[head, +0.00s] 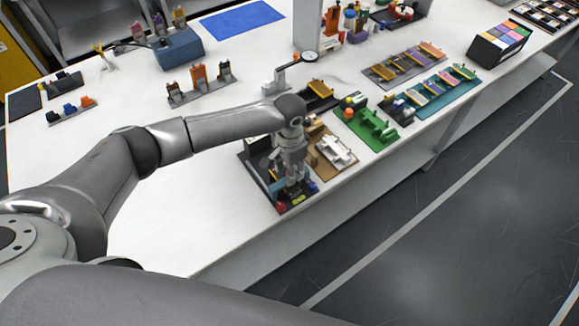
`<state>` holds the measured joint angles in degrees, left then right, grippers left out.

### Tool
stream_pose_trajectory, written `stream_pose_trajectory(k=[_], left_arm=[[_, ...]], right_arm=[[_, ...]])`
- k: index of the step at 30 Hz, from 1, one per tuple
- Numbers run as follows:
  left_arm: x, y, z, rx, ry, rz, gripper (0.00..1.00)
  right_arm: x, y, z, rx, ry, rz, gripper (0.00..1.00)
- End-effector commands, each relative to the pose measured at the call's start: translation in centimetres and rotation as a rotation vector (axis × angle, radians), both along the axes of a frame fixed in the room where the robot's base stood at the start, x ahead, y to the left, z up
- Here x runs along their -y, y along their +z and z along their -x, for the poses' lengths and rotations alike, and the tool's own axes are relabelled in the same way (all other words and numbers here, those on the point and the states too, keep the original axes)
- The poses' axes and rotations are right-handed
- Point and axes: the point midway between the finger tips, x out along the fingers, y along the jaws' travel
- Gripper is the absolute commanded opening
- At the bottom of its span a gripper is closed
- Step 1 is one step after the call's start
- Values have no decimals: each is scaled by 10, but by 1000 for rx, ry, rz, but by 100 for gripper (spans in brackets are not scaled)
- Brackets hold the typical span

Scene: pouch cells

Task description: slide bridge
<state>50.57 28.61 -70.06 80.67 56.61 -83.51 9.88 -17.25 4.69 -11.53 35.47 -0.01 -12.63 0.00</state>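My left gripper (288,184) points down over a dark fixture (262,176) near the front edge of the white table. Its fingers are small and partly hidden among the fixture's red, yellow and blue parts, so I cannot tell whether they are open, shut or touching anything. No part stands out clearly as the bridge; whatever lies under the gripper is partly hidden. Just right of the fixture, a white part (338,151) lies on a brown board (322,164). My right gripper is not in view.
A green fixture (366,124) and a teal board (437,94) with several pouch-like pieces stand to the right. A dial gauge stand (283,76) rises behind my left wrist. Racks and a blue mat (243,19) lie farther back. The table (185,225) is clear at front left.

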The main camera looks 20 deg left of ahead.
Motion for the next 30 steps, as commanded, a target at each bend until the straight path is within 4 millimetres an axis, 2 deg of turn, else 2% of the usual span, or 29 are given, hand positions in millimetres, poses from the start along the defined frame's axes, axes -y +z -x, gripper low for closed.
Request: stream_pose_trajectory(k=[6, 15, 16, 25, 30], left_arm=[[0, -1, 0, 0, 0, 0, 39], [0, -1, 0, 0, 0, 0, 2], [0, 0, 0, 0, 0, 0, 0], [-2, 0, -1, 0, 1, -1, 0], [-26, -2, -21, 1, 8, -4, 0]], right_arm=[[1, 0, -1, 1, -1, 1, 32], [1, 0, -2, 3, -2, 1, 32], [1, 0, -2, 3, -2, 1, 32], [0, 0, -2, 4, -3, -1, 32], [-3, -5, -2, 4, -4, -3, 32]])
